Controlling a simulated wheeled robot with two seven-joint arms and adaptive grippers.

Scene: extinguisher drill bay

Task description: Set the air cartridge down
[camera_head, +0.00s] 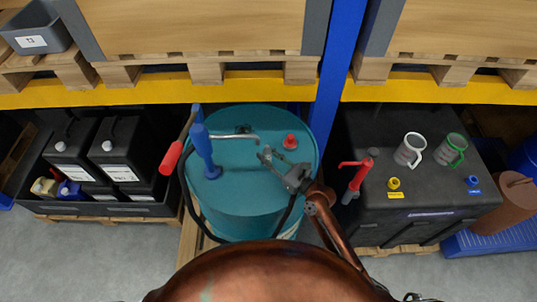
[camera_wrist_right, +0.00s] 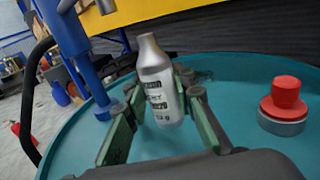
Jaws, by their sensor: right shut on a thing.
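The air cartridge (camera_wrist_right: 158,92) is a small silver bottle with a narrow neck and dark print. In the right wrist view it sits between the green fingers of my right gripper (camera_wrist_right: 160,112), which is shut on it. It is nearly upright, above the teal drum's top (camera_wrist_right: 80,150); I cannot tell whether its base touches the lid. In the head view my right gripper (camera_head: 268,158) is over the right half of the drum lid (camera_head: 240,185), and the cartridge is hard to make out there. My left gripper is not in view.
A blue hand pump (camera_head: 205,152) with a curved spout stands on the lid's left, beside a red-handled tool (camera_head: 171,157). A red cap (camera_head: 290,141) sits near the lid's back right. A black tank (camera_head: 420,200) with jugs and a red pump stands right. Black canisters (camera_head: 118,150) stand left.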

